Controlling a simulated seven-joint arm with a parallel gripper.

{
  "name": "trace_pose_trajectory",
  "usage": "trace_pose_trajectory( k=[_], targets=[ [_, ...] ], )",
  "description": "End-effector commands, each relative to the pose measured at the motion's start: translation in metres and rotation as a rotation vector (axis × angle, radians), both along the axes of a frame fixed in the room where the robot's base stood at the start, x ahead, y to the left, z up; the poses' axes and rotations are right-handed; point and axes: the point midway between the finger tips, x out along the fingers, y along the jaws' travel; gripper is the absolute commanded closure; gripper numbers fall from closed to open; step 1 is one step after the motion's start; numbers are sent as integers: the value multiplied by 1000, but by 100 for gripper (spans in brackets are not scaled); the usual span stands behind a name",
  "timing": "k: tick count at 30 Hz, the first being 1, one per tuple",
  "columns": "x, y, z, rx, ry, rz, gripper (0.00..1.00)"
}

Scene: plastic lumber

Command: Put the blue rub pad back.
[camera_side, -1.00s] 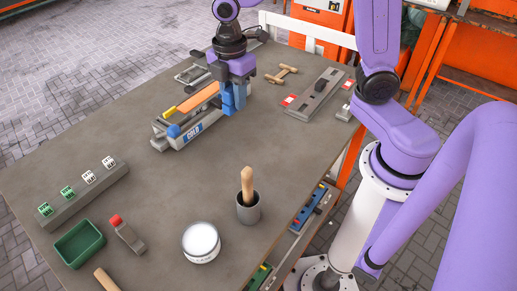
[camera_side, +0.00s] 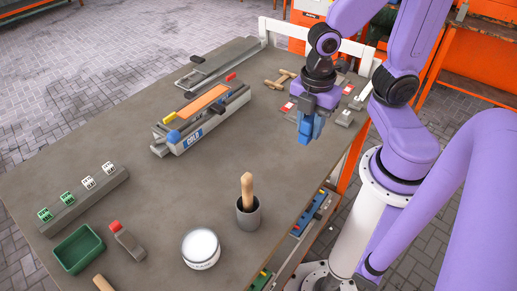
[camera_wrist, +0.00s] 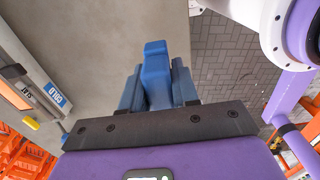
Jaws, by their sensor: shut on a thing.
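My gripper (camera_side: 308,128) is shut on the blue rub pad (camera_wrist: 155,72). In the wrist view the pad is a blue block between the two blue fingers, with its end sticking out past them. In the side view the pad hangs under the gripper, hard to tell from the fingers, above the right part of the table. A long grey holder (camera_side: 287,107) with red-marked ends lies behind the gripper and is mostly hidden by it.
The grey fixture marked COLD (camera_side: 190,138), with an orange strip (camera_side: 203,101) on top, stands left of my gripper. A cup with a wooden handle (camera_side: 247,205) stands in front, near a white round tin (camera_side: 201,247). Wooden pieces (camera_side: 280,78) lie behind. The table's right edge (camera_side: 335,165) is close.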

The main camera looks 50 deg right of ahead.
Motion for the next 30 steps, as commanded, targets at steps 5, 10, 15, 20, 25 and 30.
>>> trace_pose_trajectory(
  k=[5, 10, 15, 20, 25, 30],
  targets=[
    [19, 3, -8, -2, 2, 0, 100],
    [35, 5, -15, -2, 2, 0, 100],
    [49, 8, -22, -1, 2, -1, 100],
    [66, 10, -30, -2, 3, -2, 100],
    [88, 13, -45, -3, 5, -1, 100],
    [103, 15, -64, -3, 5, 1, 100]
  ],
)
